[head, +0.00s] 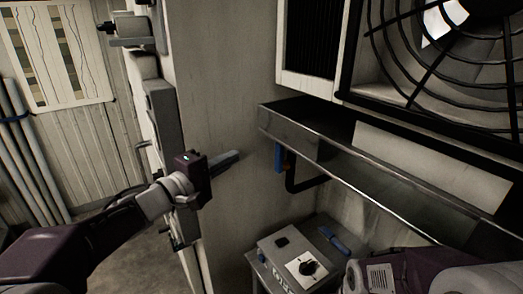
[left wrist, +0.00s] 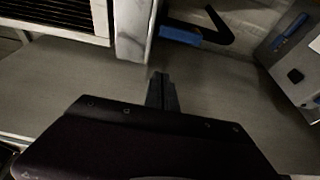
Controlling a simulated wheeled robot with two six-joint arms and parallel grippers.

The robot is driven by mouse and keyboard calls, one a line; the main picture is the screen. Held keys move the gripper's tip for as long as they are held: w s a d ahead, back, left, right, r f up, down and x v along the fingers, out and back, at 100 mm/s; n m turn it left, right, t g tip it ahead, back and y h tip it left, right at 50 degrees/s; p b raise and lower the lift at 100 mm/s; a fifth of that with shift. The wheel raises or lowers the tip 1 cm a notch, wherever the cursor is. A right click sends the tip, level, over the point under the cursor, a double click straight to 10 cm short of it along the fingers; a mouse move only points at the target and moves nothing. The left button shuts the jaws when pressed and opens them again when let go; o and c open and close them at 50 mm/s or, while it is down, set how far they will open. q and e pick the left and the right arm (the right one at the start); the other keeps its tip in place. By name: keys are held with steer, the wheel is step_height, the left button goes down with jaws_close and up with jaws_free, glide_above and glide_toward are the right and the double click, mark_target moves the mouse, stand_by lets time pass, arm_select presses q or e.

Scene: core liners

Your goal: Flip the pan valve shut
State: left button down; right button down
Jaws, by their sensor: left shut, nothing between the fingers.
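The pan valve's blue handle (head: 279,158) hangs below the edge of the dark metal pan (head: 330,163), beside a black bent pipe. The handle points downward in the head view. In the left wrist view the blue handle (left wrist: 180,35) shows near the top, ahead of the fingers and a little to their right. My left gripper (head: 237,155) is shut and empty, left of the handle and apart from it. Its closed fingers (left wrist: 160,92) also show in the left wrist view. My right gripper is out of view.
A large caged fan (head: 450,60) and a louvred vent (head: 312,45) are above the pan. A grey control box (head: 295,258) with a black knob and a blue piece stands below it. A pale wall panel (head: 225,90) rises behind my left gripper.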

mark_target(279, 158)
arm_select(q)
steer(key=w+d, duration=0.5)
steer(key=d, duration=0.3)
steer(key=shift+w+d+f, duration=0.2)
steer(key=shift+d, duration=0.15)
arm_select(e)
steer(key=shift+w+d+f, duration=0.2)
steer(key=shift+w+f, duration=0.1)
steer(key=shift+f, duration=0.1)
arm_select(q)
steer(key=shift+w+d+b, duration=0.1)
steer(key=shift+b, duration=0.2)
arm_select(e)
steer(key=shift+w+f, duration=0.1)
